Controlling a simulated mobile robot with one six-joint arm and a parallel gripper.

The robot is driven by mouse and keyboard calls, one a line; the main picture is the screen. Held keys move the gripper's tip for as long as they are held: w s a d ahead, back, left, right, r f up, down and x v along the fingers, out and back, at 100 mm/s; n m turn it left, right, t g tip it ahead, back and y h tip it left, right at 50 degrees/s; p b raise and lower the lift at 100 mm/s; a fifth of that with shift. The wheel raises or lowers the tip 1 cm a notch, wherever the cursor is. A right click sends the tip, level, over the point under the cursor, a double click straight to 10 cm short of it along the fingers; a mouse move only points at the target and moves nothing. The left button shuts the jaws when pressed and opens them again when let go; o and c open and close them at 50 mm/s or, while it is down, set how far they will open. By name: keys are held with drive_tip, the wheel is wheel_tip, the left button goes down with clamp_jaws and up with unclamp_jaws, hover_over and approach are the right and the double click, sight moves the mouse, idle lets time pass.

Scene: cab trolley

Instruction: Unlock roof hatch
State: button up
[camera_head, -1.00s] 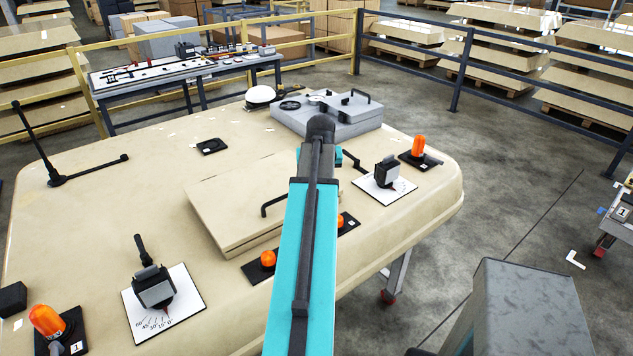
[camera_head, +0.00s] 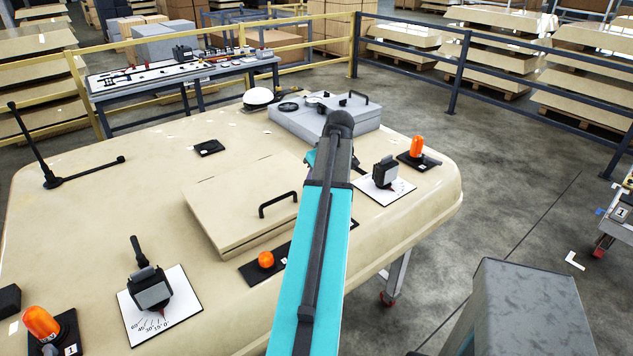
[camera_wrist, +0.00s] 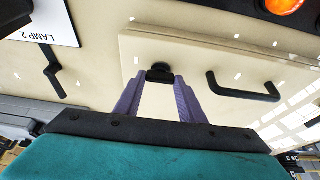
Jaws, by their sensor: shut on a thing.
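The roof hatch is a raised beige square panel (camera_head: 235,200) with a black bar handle (camera_head: 279,204) on the beige roof. In the wrist view the hatch (camera_wrist: 215,62) fills the middle and right, with its handle (camera_wrist: 243,90) to the right. My gripper (camera_wrist: 158,84) has its two purple fingers closed on a small black latch knob (camera_wrist: 160,70) at the hatch. The fingers partly cover the knob, so its turn position cannot be told. In the head view my arm hides the fingers and the latch.
A lamp bracket on a white card (camera_head: 385,175) and an orange beacon (camera_head: 417,147) stand right of my arm. A second bracket (camera_head: 150,289) stands front left. A grey box lid (camera_head: 325,113) lies beyond. In the wrist view a black crank (camera_wrist: 53,72) is at left.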

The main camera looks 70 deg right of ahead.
drive_tip(key=shift+w+d+r, duration=0.1)
drive_tip(key=shift+w, duration=0.1)
drive_tip(key=o, duration=1)
drive_tip(key=shift+o, duration=0.2)
drive_tip(key=shift+s, duration=0.1)
drive_tip(key=b+v, duration=0.3)
drive_tip(key=v, duration=1)
drive_tip(key=shift+r, duration=0.3)
drive_tip(key=shift+s, duration=0.15)
drive_tip(key=shift+s, duration=0.1)
